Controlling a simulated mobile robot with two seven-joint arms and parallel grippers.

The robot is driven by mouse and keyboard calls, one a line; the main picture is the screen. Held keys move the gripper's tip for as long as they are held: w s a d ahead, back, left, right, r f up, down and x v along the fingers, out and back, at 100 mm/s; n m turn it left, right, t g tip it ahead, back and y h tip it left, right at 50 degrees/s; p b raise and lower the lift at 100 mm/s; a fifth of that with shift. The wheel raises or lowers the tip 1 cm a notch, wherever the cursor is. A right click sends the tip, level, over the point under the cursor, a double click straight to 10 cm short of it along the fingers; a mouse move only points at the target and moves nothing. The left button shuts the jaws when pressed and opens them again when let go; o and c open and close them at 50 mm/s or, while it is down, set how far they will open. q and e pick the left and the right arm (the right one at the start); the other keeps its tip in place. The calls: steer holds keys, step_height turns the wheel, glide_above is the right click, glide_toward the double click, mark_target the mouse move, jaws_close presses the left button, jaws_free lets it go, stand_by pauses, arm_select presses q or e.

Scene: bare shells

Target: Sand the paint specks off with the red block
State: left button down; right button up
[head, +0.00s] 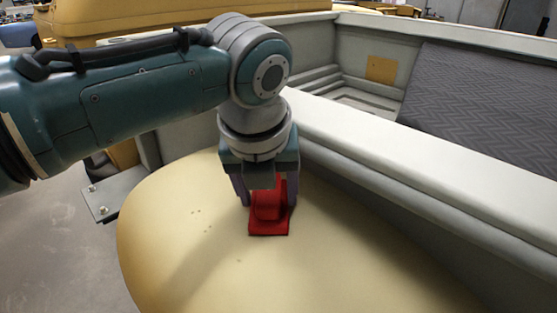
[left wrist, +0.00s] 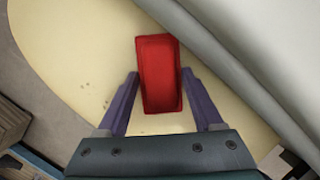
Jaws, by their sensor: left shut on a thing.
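The red block (head: 268,222) rests on the pale yellow curved panel (head: 190,260). My left gripper (head: 268,200) comes down on it from above, with its fingers shut on the block's two sides. In the left wrist view the red block (left wrist: 160,75) lies between the two purple fingers of my left gripper (left wrist: 160,85). Small dark paint specks (head: 204,222) show on the panel to the left of the block. They also show in the left wrist view (left wrist: 88,84), left of the fingers. My right gripper is not in view.
A grey-white body side with a ledge (head: 400,140) rises right behind the panel. Behind it is an open bay with a dark patterned panel (head: 480,95). A metal bracket (head: 112,194) sticks out at the left. The panel's front and left are clear.

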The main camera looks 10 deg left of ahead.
arm_select(q)
steer(key=shift+w+d, duration=0.2)
steer(key=shift+w, duration=0.1)
